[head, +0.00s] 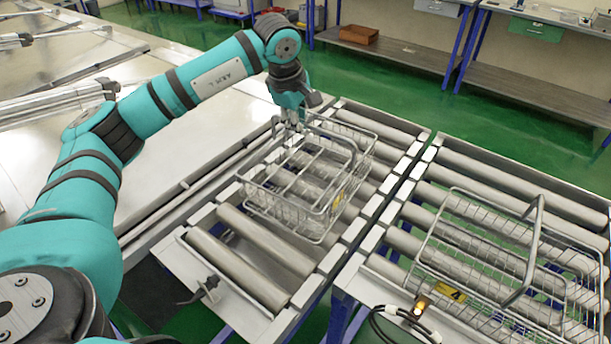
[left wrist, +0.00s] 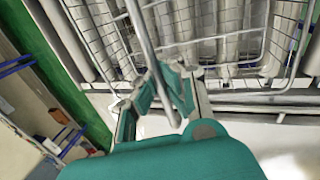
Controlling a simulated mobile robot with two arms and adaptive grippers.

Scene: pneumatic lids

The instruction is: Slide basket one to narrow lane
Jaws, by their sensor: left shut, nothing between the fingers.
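Two wire baskets with swing handles stand on roller lanes. One basket (head: 338,200) is on the left lane (head: 240,245); the other basket (head: 452,294) is on the right lane (head: 395,240). Each has a small yellow tag, too small to read surely, so I cannot tell which is basket one. My left gripper (head: 292,118) is shut and empty at the far left end of the left-lane basket, by its rim. In the left wrist view, its fingers (left wrist: 168,95) are close to the handle bar (left wrist: 145,40) and basket wires (left wrist: 220,68); contact is unclear. My right gripper is out of view.
A metal table (head: 60,160) lies left of the left lane. A narrow gap separates the two lanes. Bare rollers (head: 235,270) lie at the near end of the left lane. Cables (head: 385,318) hang by the right lane's near edge. Workbenches (head: 400,55) stand at the back.

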